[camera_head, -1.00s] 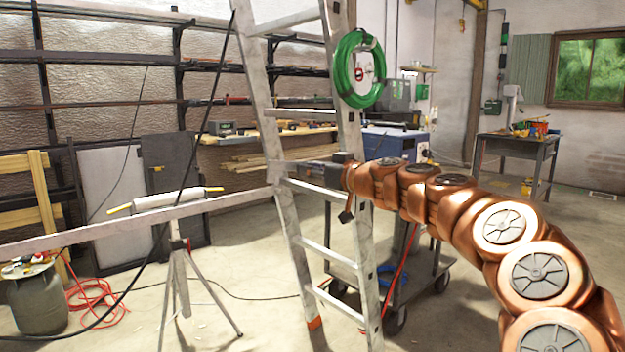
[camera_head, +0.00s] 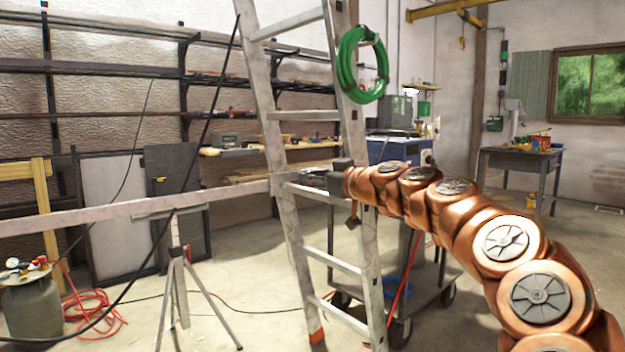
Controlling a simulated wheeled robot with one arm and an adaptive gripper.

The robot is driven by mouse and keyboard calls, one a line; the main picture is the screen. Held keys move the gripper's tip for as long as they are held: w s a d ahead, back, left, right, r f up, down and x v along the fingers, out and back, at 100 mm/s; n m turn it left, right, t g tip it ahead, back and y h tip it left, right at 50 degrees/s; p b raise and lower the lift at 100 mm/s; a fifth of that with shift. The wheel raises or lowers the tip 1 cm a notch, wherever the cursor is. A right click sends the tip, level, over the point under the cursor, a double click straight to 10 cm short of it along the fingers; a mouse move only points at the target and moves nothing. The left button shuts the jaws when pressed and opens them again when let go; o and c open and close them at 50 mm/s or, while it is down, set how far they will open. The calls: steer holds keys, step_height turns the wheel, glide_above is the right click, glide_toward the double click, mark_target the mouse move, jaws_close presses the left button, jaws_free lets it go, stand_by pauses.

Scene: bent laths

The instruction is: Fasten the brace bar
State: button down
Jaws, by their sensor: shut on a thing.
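The brace bar (camera_head: 110,214), a long pale lath, runs from the left edge to the ladder's left rail, rising slightly to the right. It passes over the head of a tripod stand (camera_head: 178,258). The aluminium ladder (camera_head: 292,225) leans upright in the middle. No fastener can be made out at this joint.
A green hose coil (camera_head: 362,65) hangs on the ladder. A grey trolley (camera_head: 425,275) stands behind it. A dark cable crosses the bar. The floor between tripod and ladder is mostly clear.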

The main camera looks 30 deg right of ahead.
steer(key=shift+f, duration=0.3)
steer(key=c, duration=1.3)
jaws_free()
steer(key=o, duration=0.4)
steer(key=shift+r, duration=0.1)
steer(key=v, duration=1.2)
